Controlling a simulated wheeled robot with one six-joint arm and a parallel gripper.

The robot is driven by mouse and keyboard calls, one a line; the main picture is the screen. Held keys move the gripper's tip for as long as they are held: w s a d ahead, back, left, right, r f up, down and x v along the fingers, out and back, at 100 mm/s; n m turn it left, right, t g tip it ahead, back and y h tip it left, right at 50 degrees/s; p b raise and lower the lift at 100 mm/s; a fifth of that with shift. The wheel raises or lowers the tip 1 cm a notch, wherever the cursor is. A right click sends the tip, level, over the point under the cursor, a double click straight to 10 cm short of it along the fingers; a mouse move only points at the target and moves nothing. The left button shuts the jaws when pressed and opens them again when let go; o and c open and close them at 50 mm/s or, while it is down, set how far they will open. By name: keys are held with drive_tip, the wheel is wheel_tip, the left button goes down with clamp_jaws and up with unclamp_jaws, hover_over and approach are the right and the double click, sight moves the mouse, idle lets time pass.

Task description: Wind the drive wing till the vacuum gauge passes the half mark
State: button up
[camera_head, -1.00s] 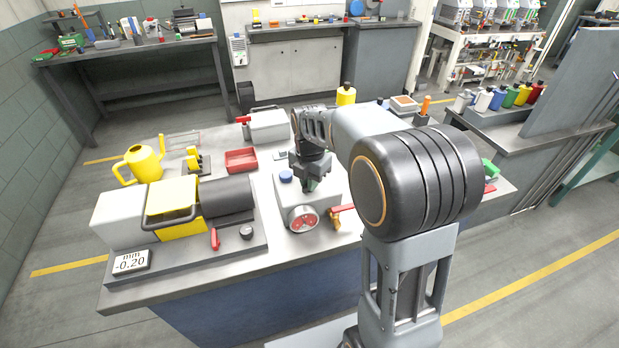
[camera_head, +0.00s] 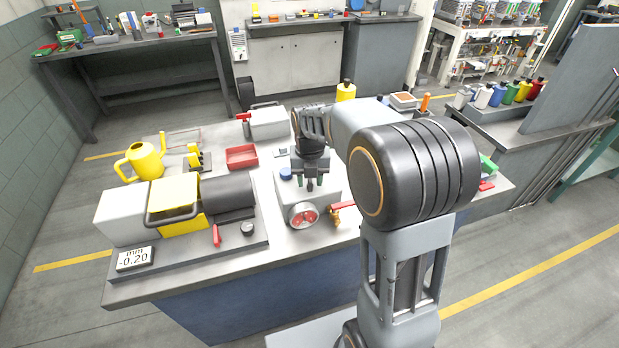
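A grey pump box (camera_head: 327,203) stands on the table with a blue cap (camera_head: 286,173) on top. A round gauge with a red and white face (camera_head: 303,215) is on its front; its needle is too small to read. A red-handled valve (camera_head: 341,206) is beside the gauge. My gripper (camera_head: 311,184) points down over the top of the box, its two dark fingers apart. I cannot make out the drive wing; it may be hidden at the fingers. A display (camera_head: 134,258) at the table's front left reads "min -0.20".
Left of the box stands a machine with a yellow cover (camera_head: 174,199), a red lever (camera_head: 216,236) and a black knob (camera_head: 247,229). A red tray (camera_head: 242,156), a yellow watering can (camera_head: 142,161) and a grey box (camera_head: 268,124) are behind. The table's front strip is clear.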

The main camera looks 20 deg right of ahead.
drive_tip(key=shift+r, duration=0.25)
drive_tip(key=shift+r+p, duration=0.75)
drive_tip(key=shift+p, duration=0.1)
wheel_tip(320, 180, up, 6)
drive_tip(key=p, duration=0.4)
drive_tip(key=shift+p, duration=0.35)
drive_tip(key=shift+c, duration=0.3)
